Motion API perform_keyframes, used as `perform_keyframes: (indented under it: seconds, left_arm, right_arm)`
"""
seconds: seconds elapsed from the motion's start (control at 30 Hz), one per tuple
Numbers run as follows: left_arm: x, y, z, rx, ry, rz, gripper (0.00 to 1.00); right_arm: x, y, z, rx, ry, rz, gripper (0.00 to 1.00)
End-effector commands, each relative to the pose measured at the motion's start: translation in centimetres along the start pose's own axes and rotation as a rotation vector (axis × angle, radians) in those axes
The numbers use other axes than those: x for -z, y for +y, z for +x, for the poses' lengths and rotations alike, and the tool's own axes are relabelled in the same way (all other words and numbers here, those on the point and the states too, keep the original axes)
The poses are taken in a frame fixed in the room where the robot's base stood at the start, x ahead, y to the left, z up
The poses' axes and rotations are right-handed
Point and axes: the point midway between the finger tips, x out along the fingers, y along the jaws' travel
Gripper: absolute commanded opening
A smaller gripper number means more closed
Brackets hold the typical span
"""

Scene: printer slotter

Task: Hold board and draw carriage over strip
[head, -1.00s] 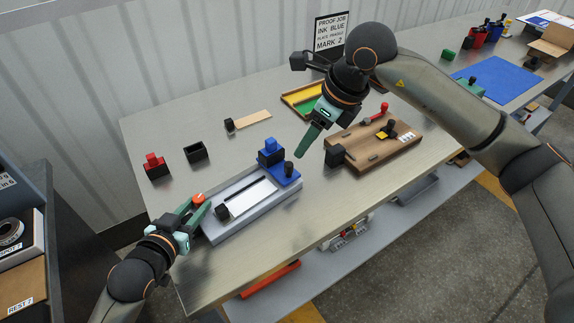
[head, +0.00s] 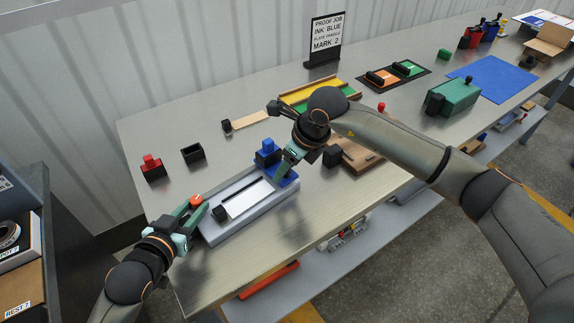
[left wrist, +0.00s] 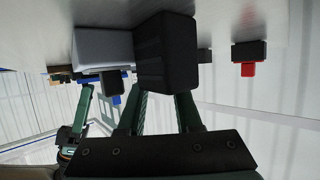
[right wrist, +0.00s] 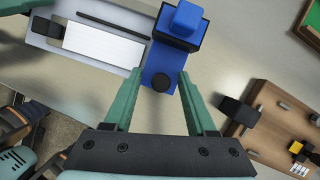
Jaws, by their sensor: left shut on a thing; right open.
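The pale grey board (head: 262,212) lies on the table with a white strip (head: 247,198) along its middle. The blue carriage (head: 267,153) sits at the board's right end; the right wrist view shows its raised blue block and round black knob (right wrist: 160,83). My left gripper (head: 198,209) is at the board's left end, shut on a dark block (left wrist: 166,55) that fills the space between its fingers. My right gripper (head: 284,166) is open at the carriage. In the right wrist view its fingers (right wrist: 160,85) lie on either side of the knob; contact cannot be told.
A wooden fixture (head: 360,157) stands right of the board, partly behind my right arm. A black open box (head: 193,153) and a red-topped block (head: 152,168) stand at the left. A job sign (head: 326,35) stands at the back. The table's front edge is close to the board.

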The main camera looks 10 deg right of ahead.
Motion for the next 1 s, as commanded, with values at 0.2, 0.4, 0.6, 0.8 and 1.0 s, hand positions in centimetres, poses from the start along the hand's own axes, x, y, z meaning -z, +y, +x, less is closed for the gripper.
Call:
perform_keyframes:
  seconds: [0.2,0.4,0.6,0.8,1.0]
  left_arm:
    - [-1.10,0.24,0.09,-0.004,-0.027,-0.005,0.00]
    - [-1.11,0.25,0.09,-0.004,-0.027,-0.005,0.00]
    - [-1.10,0.25,0.09,-0.004,-0.027,-0.005,0.00]
    - [-1.10,0.25,0.08,-0.004,-0.027,-0.005,0.00]
    - [-1.10,0.26,0.08,-0.005,-0.027,-0.006,0.00]
  right_arm:
    - [0.02,-0.02,0.13,0.000,0.000,0.000,0.57]
    - [0.02,-0.02,0.10,0.000,0.000,0.000,0.38]
    - [0.01,-0.02,0.08,0.000,0.000,0.000,0.15]
    - [0.01,0.00,0.07,0.000,0.000,0.000,0.00]
    - [0.00,0.02,0.06,-0.001,-0.001,-0.001,0.00]
